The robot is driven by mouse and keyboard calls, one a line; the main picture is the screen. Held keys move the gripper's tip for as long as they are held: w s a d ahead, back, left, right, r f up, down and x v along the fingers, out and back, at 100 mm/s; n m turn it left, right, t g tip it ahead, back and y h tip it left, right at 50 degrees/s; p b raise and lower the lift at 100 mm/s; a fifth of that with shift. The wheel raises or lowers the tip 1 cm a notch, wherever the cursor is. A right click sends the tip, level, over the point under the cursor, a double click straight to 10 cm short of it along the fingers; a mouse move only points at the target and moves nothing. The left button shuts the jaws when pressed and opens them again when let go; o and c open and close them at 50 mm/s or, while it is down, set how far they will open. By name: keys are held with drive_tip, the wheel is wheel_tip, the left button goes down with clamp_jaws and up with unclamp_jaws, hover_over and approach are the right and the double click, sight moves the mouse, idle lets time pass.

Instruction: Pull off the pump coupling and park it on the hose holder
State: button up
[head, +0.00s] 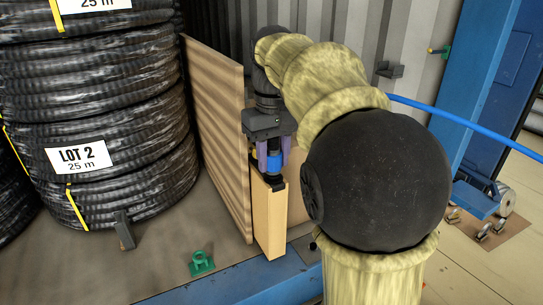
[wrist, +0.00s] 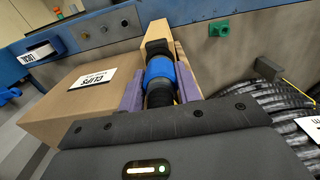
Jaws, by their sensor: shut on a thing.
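My gripper (head: 270,158), with purple fingers, points down beside the cardboard panel in the head view. It is shut on a blue coupling (head: 274,161) with black parts at its ends. In the wrist view the blue coupling (wrist: 160,72) sits between the two fingers (wrist: 159,92). Its far end meets or lies right over a black fitting (wrist: 158,47) at the wooden post (wrist: 183,65); I cannot tell whether they are joined. No pump is clearly recognisable, and I cannot tell whether the black fitting is the hose holder.
A blue hose (head: 470,122) runs right from behind my arm. A green fitting (head: 202,262) is by the blue edge. A carton labelled CLIPS (wrist: 85,92) lies beside the post in the wrist view.

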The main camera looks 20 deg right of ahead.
drive_tip(key=shift+r, duration=0.1)
drive_tip(key=shift+r+p, duration=0.7)
drive_tip(key=shift+r, duration=0.4)
drive_tip(key=shift+d+r, duration=0.1)
drive_tip(key=shift+r, duration=3.05)
